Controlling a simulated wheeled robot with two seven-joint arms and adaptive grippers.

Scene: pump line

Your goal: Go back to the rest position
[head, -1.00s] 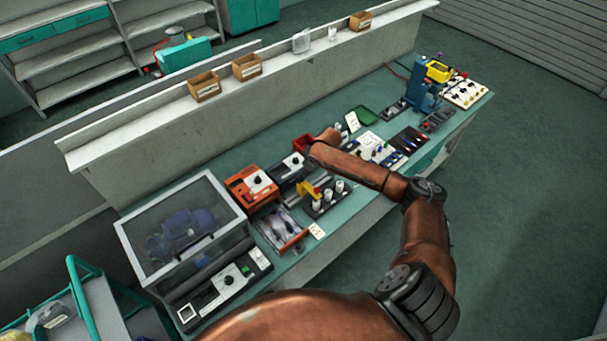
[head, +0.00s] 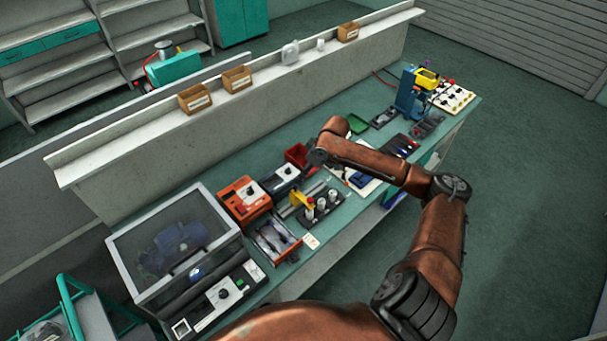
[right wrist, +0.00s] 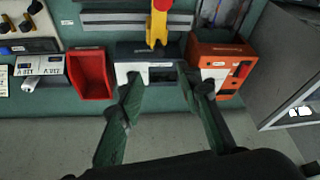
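My right arm (head: 375,165) reaches over the workbench (head: 226,168) in the head view, its wrist end close to a red bin. The right gripper itself cannot be made out there. In the right wrist view my right gripper (right wrist: 165,90) has its two dark green fingers spread apart, with nothing held between them. Beyond the fingertips lies a black-and-white device (right wrist: 128,51), with a yellow-and-red piece (right wrist: 158,25) at the top of the picture. My left gripper is in neither view.
The red bin (head: 296,155), an orange device (head: 243,199) and a clear-lidded case (head: 180,240) stand on the bench. A rack with white cylinders (head: 320,207) and an open drawer (head: 274,238) are at the front edge. A blue-and-yellow stand (head: 408,95) is at the far end. Floor (head: 530,200) at right is clear.

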